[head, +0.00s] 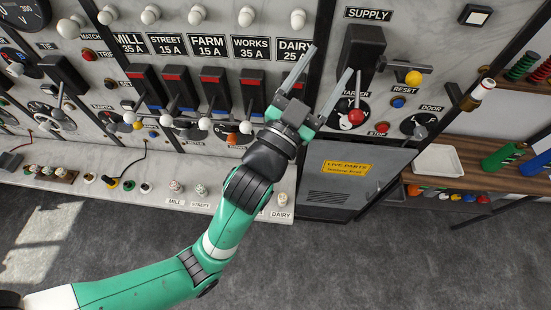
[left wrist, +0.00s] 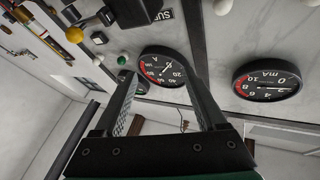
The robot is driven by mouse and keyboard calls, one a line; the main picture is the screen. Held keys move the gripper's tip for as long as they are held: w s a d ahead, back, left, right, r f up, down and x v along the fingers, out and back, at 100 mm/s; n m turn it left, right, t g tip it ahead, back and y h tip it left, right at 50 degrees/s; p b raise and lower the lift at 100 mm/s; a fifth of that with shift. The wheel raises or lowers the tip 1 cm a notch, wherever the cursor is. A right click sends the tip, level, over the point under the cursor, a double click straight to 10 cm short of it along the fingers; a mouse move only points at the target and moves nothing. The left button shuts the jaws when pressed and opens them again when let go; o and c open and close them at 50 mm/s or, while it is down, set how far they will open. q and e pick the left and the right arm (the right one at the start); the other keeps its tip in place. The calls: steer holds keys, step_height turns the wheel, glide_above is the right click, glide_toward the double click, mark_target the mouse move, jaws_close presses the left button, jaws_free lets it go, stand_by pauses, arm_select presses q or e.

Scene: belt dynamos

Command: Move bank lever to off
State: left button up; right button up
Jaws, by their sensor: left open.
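I can read no label saying bank, so I cannot tell which lever is the bank lever. In the head view, a lever with a red knob (head: 356,117) stands on a round dial on the switchboard, by a partly covered label ending in "ARTER". To its left, several levers with pale knobs, such as this lever knob (head: 204,124), sit under the black switches. My left gripper (head: 329,62) is open and empty, in front of the board near the DAIRY switch, up and left of the red knob. Its fingers also show in the left wrist view (left wrist: 160,90). My right gripper is out of view.
A grey hatch with a yellow sign (head: 344,168) is below the red knob. A wooden shelf with a white tray (head: 437,161) is at right.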

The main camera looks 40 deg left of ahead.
arm_select(q)
step_height(320, 180, down, 31)
steer(key=s+m+g+b, duration=0.2)
steer(key=m+g+b, duration=0.2)
steer(key=m+b, duration=0.1)
steer(key=s+a+f+n+g+y+p, duration=0.2)
steer(key=s+a+f+n+g+p, duration=0.25)
steer(key=a+n, duration=0.55)
steer(key=shift+g, duration=0.35)
steer(key=b+x, duration=0.1)
steer(key=x, duration=0.2)
steer(key=b+x, duration=0.1)
steer(key=x, duration=0.3)
steer(key=d+f+b+x, duration=0.1)
steer(key=x, duration=0.3)
steer(key=shift+w, duration=0.1)
jaws_close()
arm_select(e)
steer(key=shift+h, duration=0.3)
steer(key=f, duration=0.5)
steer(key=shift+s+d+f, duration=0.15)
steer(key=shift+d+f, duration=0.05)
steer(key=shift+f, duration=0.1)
